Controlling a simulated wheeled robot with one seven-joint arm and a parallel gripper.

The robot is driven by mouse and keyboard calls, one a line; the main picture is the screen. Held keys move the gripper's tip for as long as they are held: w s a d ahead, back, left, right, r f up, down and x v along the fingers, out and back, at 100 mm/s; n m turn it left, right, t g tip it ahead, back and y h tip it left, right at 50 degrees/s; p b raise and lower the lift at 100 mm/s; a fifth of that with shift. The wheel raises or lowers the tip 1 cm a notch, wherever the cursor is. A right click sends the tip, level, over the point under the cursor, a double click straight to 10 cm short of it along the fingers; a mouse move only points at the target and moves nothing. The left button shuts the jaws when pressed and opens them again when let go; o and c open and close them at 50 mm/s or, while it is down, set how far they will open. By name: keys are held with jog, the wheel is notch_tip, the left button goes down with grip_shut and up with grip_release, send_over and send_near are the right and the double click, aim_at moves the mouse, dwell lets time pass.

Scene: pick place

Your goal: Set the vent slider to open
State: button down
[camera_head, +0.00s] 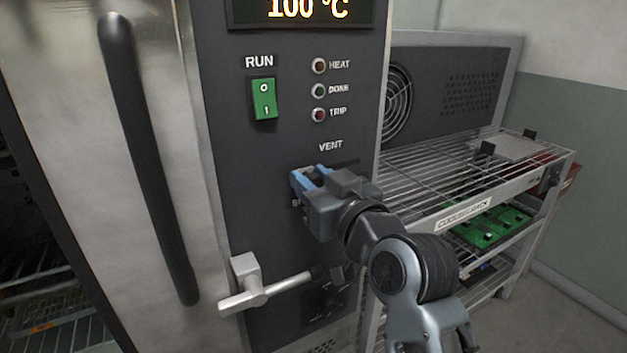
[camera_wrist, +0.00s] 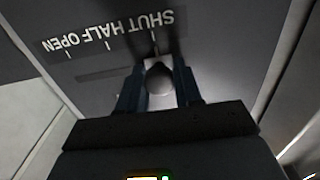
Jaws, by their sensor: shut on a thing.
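The vent slider's round knob (camera_wrist: 158,80) sits between my fingers in the wrist view, in line with the tick at the SHUT label (camera_wrist: 154,20). The bare slot (camera_wrist: 105,73) runs from the knob toward the HALF and OPEN labels, which read upside down there. My gripper (camera_wrist: 160,92) is shut on the knob. In the head view my gripper (camera_head: 308,182) is at the panel just below the VENT label (camera_head: 331,145); it hides the knob and most of the scale.
Above the vent are a green RUN switch (camera_head: 263,99), three lamps and a 100 °C display (camera_head: 305,9). A metal door latch (camera_head: 262,285) juts out below my gripper. A wire cooling rack (camera_head: 440,178) stands at right; a long dark door handle (camera_head: 150,160) is at left.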

aim_at(356, 159)
jog(key=shift+d, duration=0.1)
jog(key=w+d+b, duration=0.1)
jog(key=w+d, duration=0.1)
jog(key=w+d+b, duration=0.1)
jog(key=d+b, duration=0.1)
jog(key=d, duration=0.1)
jog(key=w+d+b, duration=0.1)
jog(key=w+d, duration=0.1)
jog(key=d, duration=0.1)
jog(key=shift+w+f, duration=0.15)
jog(key=shift+w, duration=0.15)
jog(key=shift+w+d, duration=0.1)
jog(key=shift+d, duration=0.15)
jog(key=c, duration=0.9)
grip_release()
jog(key=shift+o, duration=0.2)
jog(key=b+v, duration=0.1)
jog(key=v, duration=0.6)
jog(key=shift+s+d+b, duration=0.25)
jog(key=shift+s+b, duration=0.05)
